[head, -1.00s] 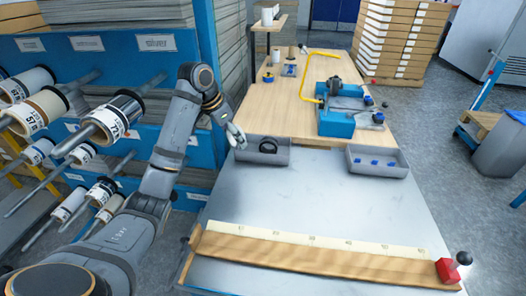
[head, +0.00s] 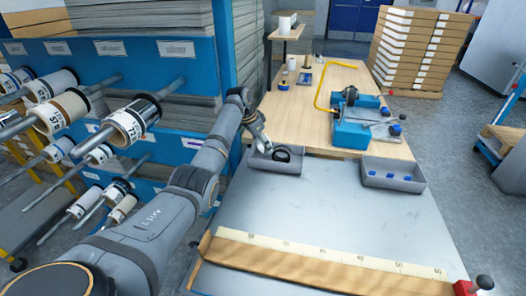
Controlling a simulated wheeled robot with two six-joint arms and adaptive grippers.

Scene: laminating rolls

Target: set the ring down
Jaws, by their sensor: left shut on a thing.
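A black ring (head: 283,154) shows at the left grey tray (head: 285,168), inside its outline in the head view. My left gripper (head: 268,147) reaches down over the tray's left part, its fingers shut on the ring's left side. The fingertips are small and partly hard to make out. I cannot tell whether the ring touches the tray floor. My right gripper is out of view.
A blue clamp device (head: 352,133) is on the wooden table behind. Racks with rolls (head: 125,122) stand at left.

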